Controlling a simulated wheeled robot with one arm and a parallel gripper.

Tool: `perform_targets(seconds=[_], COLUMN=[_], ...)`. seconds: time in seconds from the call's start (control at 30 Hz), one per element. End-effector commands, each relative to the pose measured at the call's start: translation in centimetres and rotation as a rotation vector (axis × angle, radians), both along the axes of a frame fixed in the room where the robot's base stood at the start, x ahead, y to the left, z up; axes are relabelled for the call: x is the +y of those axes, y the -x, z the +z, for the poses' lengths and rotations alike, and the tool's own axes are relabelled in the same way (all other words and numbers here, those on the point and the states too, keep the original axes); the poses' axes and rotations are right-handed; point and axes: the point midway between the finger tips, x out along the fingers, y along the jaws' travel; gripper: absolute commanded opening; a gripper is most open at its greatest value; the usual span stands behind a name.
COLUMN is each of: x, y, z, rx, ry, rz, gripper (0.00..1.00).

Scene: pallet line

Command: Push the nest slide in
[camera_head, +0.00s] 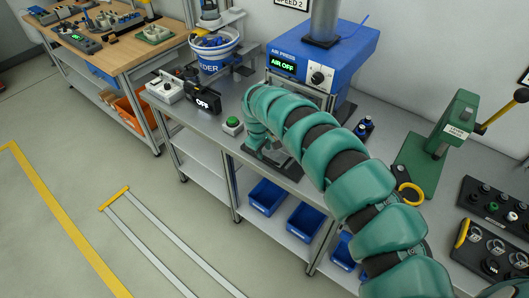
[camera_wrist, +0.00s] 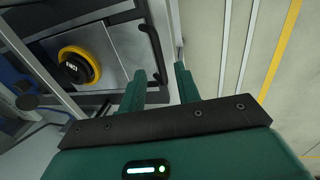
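The blue air press (camera_head: 318,60) stands on the metal bench and its display reads AIR OFF. The nest slide (camera_wrist: 112,72) shows in the wrist view as a grey metal plate with a black bar handle (camera_wrist: 150,45) along its right edge. A round black part with a yellow ring (camera_wrist: 78,68) sits on the plate. In the head view my arm hides most of the slide.
A green push button (camera_head: 232,125) and a black box reading OFF (camera_head: 208,103) are left of the press. A blue feeder bowl (camera_head: 213,52) stands behind them. A green lever press (camera_head: 438,145) is on the right. The floor in front is clear.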

Motion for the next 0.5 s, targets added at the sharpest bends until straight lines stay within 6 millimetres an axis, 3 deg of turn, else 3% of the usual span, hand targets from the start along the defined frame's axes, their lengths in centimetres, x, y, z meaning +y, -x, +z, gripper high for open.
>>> perform_targets(seconds=[0.5], x=[-0.3], y=[-0.4], z=[-3.0], rx=[0.001], ry=[0.001], rz=[0.000], gripper=[0.33])
